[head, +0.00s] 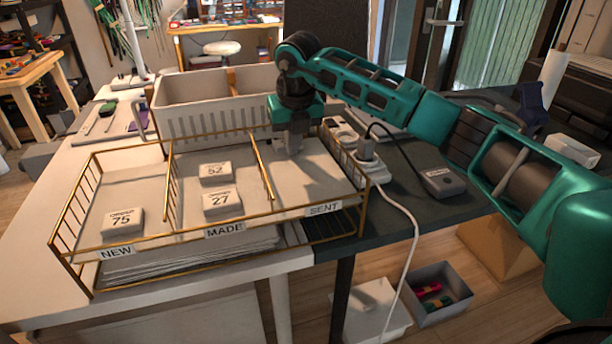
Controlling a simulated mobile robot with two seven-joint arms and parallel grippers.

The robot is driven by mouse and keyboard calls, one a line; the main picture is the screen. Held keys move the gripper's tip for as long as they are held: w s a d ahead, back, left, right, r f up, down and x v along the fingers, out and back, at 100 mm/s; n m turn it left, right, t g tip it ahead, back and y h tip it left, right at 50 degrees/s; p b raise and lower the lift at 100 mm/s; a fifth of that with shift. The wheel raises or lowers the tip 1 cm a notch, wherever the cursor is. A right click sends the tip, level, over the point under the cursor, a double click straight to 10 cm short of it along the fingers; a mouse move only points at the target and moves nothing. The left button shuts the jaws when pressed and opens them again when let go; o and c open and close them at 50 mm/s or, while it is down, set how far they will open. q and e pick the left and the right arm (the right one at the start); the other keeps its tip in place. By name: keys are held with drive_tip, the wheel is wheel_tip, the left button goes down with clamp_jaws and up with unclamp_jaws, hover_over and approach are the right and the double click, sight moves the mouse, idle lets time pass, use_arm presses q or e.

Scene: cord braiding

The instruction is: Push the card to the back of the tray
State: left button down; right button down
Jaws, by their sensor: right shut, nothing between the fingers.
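A gold wire tray (152,240) has three compartments labelled NEW, MADE and SENT. A white card block marked 75 (122,222) lies near the front of NEW. In MADE, a block marked 27 (221,202) lies nearer the front and another, its number hard to read (215,173), lies behind it. No card shows in SENT; any behind my gripper is hidden. My right gripper (293,152) is shut and points down at the back of SENT, its tips at or just above the floor; contact is unclear. My left gripper is not in view.
A pale slatted bin (208,122) stands right behind the tray. A power strip with a plug (370,165) and white cable lies to the right, near a grey corded box (438,182). A stack of paper (190,262) lies under the tray. The front of SENT is clear.

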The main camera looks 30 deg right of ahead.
drive_tip(key=shift+p+v, duration=0.6)
drive_tip(key=shift+v, duration=0.25)
drive_tip(key=shift+s+a+r+p, duration=0.15)
drive_tip(key=shift+s+r+p, duration=0.5)
drive_tip(key=shift+r, duration=0.2)
drive_tip(key=shift+s+a+r+p, duration=0.15)
drive_tip(key=shift+s+r+p, duration=0.5)
drive_tip(key=shift+r, duration=0.2)
drive_tip(key=shift+w, duration=0.1)
